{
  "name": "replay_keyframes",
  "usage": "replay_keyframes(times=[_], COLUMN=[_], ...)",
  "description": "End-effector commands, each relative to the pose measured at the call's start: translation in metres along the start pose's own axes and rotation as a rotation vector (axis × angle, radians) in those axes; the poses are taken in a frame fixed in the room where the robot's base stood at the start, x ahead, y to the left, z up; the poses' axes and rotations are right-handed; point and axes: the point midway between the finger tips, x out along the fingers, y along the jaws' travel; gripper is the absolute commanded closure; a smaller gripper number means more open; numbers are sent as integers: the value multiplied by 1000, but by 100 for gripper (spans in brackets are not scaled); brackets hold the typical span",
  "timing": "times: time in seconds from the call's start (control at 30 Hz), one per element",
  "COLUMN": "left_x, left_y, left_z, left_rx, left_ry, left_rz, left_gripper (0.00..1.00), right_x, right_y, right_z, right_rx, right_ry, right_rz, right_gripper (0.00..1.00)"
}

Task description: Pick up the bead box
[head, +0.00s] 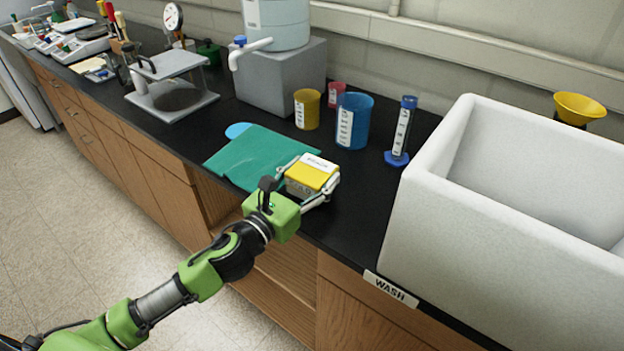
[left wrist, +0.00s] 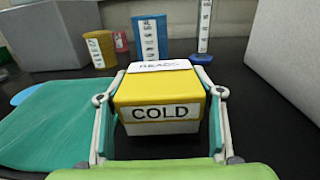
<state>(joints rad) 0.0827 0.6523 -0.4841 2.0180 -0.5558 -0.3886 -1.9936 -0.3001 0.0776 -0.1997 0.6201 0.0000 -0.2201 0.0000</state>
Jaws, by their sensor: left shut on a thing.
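The bead box (head: 312,174) is a small box with a yellow top and a white label on its lid. In the left wrist view the bead box (left wrist: 161,93) shows a front label reading COLD and a top label that seems to read BEADS. My left gripper (head: 308,183) is shut on the box, with one finger along each side; the fingers also show in the left wrist view (left wrist: 160,118). The box is at the black counter, by the right edge of a teal mat. I cannot tell whether its underside touches the counter. My right gripper is not in view.
The teal mat (head: 255,158) lies left of the box. Behind stand a blue beaker (head: 353,121), a yellow cup (head: 307,109), a red cup (head: 336,94) and a blue cylinder (head: 402,131). A white sink (head: 500,220) labelled WASH rises at right. A grey block (head: 275,78) holds a water jug.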

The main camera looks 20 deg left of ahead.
Motion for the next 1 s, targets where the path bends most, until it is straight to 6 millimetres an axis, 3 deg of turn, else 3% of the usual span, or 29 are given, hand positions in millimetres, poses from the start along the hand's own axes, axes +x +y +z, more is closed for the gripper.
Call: replay_keyframes(times=[0.07,0.3,0.47,0.5,0.8,1.0], left_x=[-2,-55,-99,-103,-129,-137], left_y=[0,2,4,6,8,9], left_z=[21,78,88,96,111,113], left_rx=[9,9,8,2,-5,-1], left_ry=[-7,-3,4,6,0,-2], left_rz=[-4,-7,-7,-2,1,0], left_gripper=[66,66,66,66,66,66], right_x=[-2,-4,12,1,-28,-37], right_y=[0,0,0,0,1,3], right_z=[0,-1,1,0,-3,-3], right_rx=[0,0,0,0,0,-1], right_ry=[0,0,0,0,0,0], right_rz=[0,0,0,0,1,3], right_gripper=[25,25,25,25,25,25])
